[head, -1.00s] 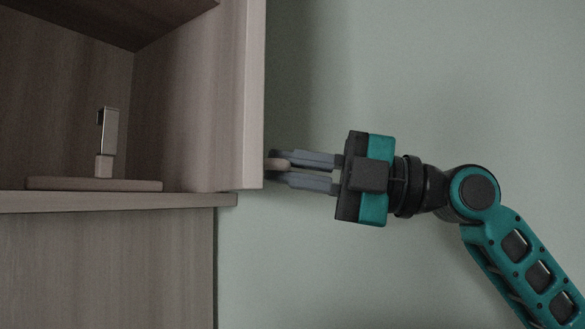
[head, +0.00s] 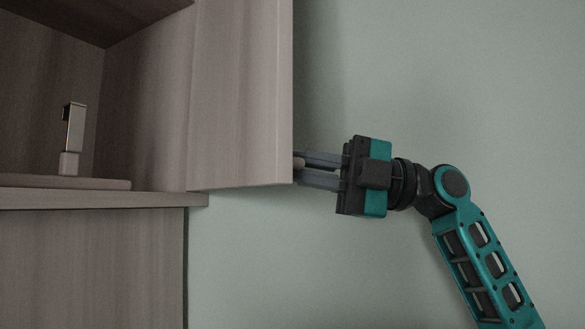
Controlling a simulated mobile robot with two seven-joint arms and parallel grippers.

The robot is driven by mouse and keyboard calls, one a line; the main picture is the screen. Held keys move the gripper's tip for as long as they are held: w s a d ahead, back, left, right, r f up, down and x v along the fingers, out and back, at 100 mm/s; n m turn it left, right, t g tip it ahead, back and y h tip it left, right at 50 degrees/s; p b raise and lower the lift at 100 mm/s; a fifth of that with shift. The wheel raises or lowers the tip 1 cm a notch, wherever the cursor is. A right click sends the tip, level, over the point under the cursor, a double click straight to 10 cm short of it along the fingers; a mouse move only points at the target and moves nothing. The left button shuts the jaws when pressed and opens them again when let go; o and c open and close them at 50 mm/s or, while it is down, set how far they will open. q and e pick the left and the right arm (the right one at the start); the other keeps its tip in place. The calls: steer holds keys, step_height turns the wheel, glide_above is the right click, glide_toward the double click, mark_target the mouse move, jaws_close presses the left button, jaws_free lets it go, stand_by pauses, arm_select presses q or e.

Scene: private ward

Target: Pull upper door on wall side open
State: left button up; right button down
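The upper door (head: 243,95) of the wooden cabinet stands open on the cabinet's right side, its inner face turned toward me. Its light round handle (head: 299,163) just shows past the door's right edge, on the outer side. My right gripper (head: 304,168) reaches in from the right with its two grey fingers around the handle. The fingertips are partly hidden by the door's edge. My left gripper is not in view.
The open compartment holds a flat board (head: 65,182) with a small upright metal-and-wood piece (head: 73,135) above it. A lower cabinet panel (head: 90,265) is below. The plain green wall (head: 440,80) is behind my arm.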

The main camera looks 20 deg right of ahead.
steer(key=c, duration=1.2)
jaws_free()
steer(key=shift+r, duration=0.1)
